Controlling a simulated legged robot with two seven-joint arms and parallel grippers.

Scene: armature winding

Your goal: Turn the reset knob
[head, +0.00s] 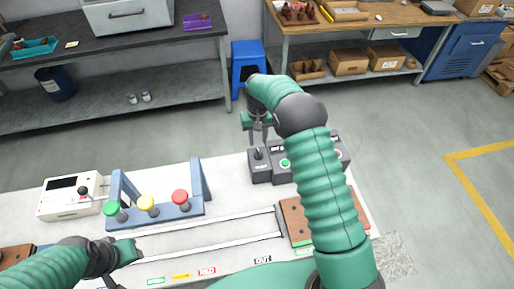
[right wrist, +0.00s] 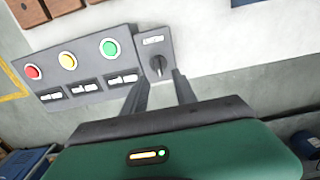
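The reset knob (right wrist: 158,65) is a small black knob on a grey box with a white label, at the end of a control panel (right wrist: 85,70). It also shows in the head view (head: 259,154) at the panel's left end. My right gripper (right wrist: 162,78) is open, its two fingers spread with a gap between them, just short of the knob in the picture. I cannot tell whether they touch it. In the head view the right gripper (head: 258,130) hangs above the knob, pointing down. My left gripper (head: 128,252) is low at left, far from the knob; its fingers are unclear.
The panel carries green (right wrist: 110,47), yellow (right wrist: 68,61) and red (right wrist: 33,72) buttons. A blue stand (head: 165,211) with three coloured buttons and a white meter box (head: 62,203) stand at left on the white table. A brown block (head: 292,220) lies near the right arm.

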